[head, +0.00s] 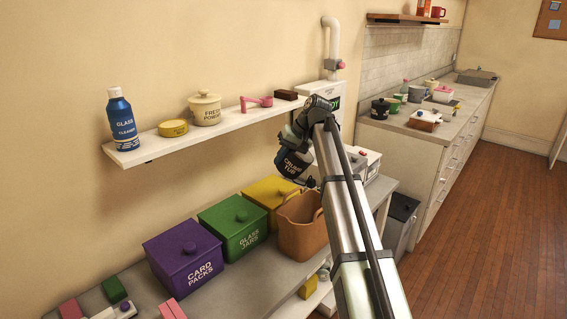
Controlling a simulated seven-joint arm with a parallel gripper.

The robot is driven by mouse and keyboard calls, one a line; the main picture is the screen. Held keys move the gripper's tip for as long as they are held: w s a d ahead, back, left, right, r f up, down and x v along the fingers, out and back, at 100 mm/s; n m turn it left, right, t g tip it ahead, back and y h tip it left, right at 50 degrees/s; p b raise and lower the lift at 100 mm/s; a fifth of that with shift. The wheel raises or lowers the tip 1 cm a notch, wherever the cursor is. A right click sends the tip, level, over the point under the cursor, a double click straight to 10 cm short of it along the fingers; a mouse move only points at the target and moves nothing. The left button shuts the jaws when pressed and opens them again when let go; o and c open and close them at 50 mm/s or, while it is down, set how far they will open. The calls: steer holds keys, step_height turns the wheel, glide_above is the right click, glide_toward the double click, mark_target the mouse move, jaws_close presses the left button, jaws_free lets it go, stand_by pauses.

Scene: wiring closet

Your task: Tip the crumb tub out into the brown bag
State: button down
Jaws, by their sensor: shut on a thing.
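The dark crumb tub (293,163), with pale lettering, hangs in the air near the middle of the head view. My gripper (294,138) is shut on it from above, and the arm reaches in from the lower right. The tub is tilted; I cannot tell which way its mouth faces or whether anything is leaving it.
Purple (187,258), green (232,228) and yellow (270,197) lidded bins stand left of the bag. A wall shelf (150,150) above holds a glass cleaner bottle (121,118), a yellow tin (173,128) and a cream pot (205,108). A white appliance (365,163) stands behind my arm.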

mark_target(294, 158)
steer(key=y, duration=0.3)
steer(key=shift+s+d+r+t+y, duration=0.1)
steer(key=shift+d+r+t+y, duration=0.2)
steer(key=shift+r+t+y, duration=0.1)
steer(key=y, duration=0.1)
steer(key=d+y, duration=0.1)
steer(key=y, duration=0.1)
steer(key=shift+s+d+t, duration=0.1)
steer(key=shift+s+t, duration=0.05)
steer(key=shift+t, duration=0.25)
steer(key=d+y, duration=0.1)
steer(key=y, duration=0.2)
steer(key=shift+s+d+f+t, duration=0.15)
steer(key=shift+d+f+t, duration=0.2)
steer(key=shift+d+t, duration=0.05)
steer(key=d+y, duration=0.1)
steer(key=y, duration=0.2)
steer(key=d+t+y, duration=0.1)
steer(key=shift+s+d+r, duration=0.25)
steer(key=shift+d+r, duration=0.05)
steer(key=shift+r, duration=0.1)
steer(key=shift+s+d+r+t+y, duration=0.2)
steer(key=shift+d+y, duration=0.4)
steer(key=shift+y, duration=0.25)
steer(key=shift+s+d+r+t+y, duration=0.1)
steer(key=shift+d+t+y, duration=0.1)
steer(key=shift+d+y, duration=0.55)
steer(key=shift+a, duration=0.15)
